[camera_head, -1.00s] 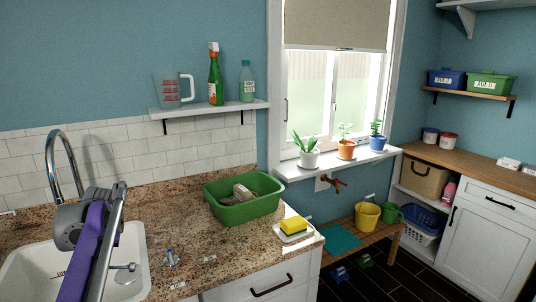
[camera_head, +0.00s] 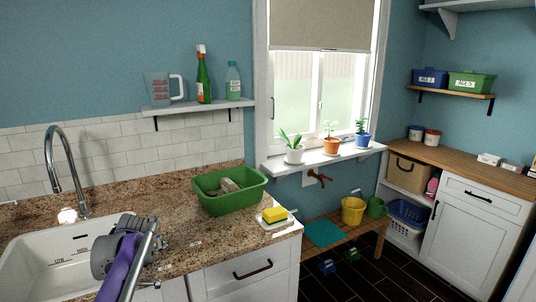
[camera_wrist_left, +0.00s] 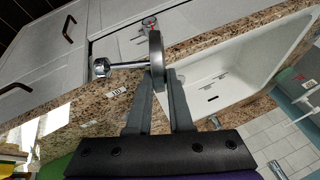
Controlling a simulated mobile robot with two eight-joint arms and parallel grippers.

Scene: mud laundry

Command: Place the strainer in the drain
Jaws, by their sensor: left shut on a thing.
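The strainer is a grey metal disc (camera_wrist_left: 157,58) with a stem and round knob, seen nearly edge-on in the left wrist view. My left gripper (camera_wrist_left: 160,80) is shut on it and holds it with the disc tilted on edge. In the head view, the left gripper (camera_head: 150,242) is over the sink's right rim and the counter, and the strainer shows only as a small metallic part (camera_head: 163,243) beside the fingers. The white sink (camera_head: 45,255) also fills the right of the left wrist view (camera_wrist_left: 245,80). I cannot make out the drain opening. My right gripper is out of view.
A chrome faucet (camera_head: 62,165) rises behind the sink. The granite counter (camera_head: 150,195) holds a green tub (camera_head: 229,200) and a yellow sponge on a white dish (camera_head: 268,222). Small labelled cards lie near the counter's front. A wall shelf (camera_head: 195,106) holds a jug and bottles.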

